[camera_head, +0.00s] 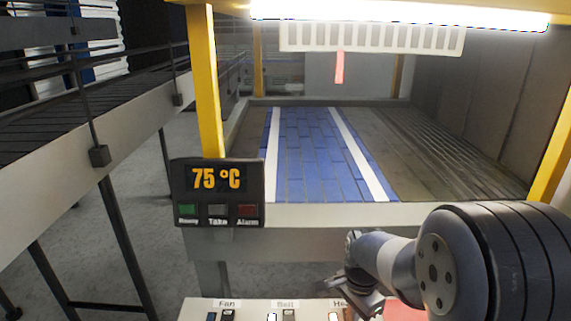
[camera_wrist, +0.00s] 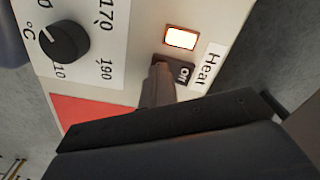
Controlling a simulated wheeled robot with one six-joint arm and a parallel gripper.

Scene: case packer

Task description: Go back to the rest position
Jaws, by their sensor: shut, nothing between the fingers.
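My gripper (camera_wrist: 160,72) is shut and empty. In the wrist view its fingertips are at the edge of the Heat switch (camera_wrist: 183,74), which reads "on"; I cannot tell whether they touch it. The lamp (camera_wrist: 181,37) beside that switch glows white with an orange rim. In the head view my arm reaches in from the lower right, and my gripper (camera_head: 352,303) is low over the right part of the control panel (camera_head: 253,312), partly covering the Heat label.
A dial (camera_wrist: 63,43) marked in °C and a red patch (camera_wrist: 85,112) are near my gripper. A railed conveyor (camera_head: 110,135) runs along the left.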

